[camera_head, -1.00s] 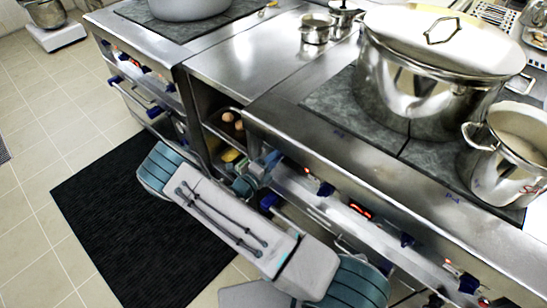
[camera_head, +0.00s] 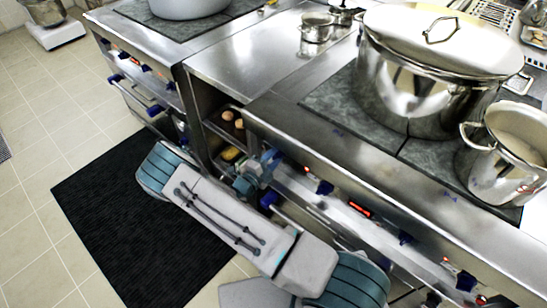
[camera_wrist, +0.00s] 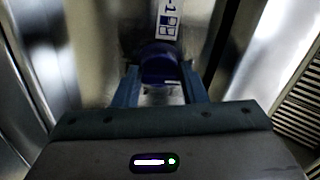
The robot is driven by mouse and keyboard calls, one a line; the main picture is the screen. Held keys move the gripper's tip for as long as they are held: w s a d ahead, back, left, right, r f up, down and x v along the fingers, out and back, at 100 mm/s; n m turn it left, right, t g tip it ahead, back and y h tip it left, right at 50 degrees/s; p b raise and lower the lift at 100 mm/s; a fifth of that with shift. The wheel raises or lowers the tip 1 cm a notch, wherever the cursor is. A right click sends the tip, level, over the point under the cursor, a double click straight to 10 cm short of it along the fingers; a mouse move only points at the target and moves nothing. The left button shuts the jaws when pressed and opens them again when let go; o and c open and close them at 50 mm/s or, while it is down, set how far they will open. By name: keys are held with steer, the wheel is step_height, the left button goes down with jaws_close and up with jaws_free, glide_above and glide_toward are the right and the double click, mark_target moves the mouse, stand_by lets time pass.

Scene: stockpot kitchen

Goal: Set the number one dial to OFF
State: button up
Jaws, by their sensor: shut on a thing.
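In the wrist view, a dark blue dial (camera_wrist: 160,62) sits on the steel front panel, just below a white label (camera_wrist: 168,20) marked with a 1 and small blue squares. My gripper (camera_wrist: 161,84) has one finger on each side of this dial and is shut on it. A small white mark shows on the lower part of the dial. In the head view, my gripper (camera_head: 268,168) is at the left end of the near stove's front. The dial is hard to make out there, and the text of its setting cannot be read.
Red-lit displays (camera_head: 359,208) and more blue knobs line the stove front to the right. A large lidded stockpot (camera_head: 425,95) and a smaller open pot (camera_head: 505,160) stand on the cooktop above. An open shelf (camera_head: 218,125) is left of my gripper. A black mat (camera_head: 110,225) covers the floor.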

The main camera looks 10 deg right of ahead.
steer(key=shift+s+f, duration=0.15)
steer(key=shift+f, duration=0.05)
steer(key=o, duration=0.9)
steer(key=shift+o, duration=0.4)
steer(key=shift+r, duration=0.1)
steer(key=r+b+v, duration=0.1)
steer(key=v, duration=1.2)
steer(key=shift+s+a+f+b, duration=0.15)
steer(key=shift+a+f+b, duration=0.2)
steer(key=shift+f, duration=0.15)
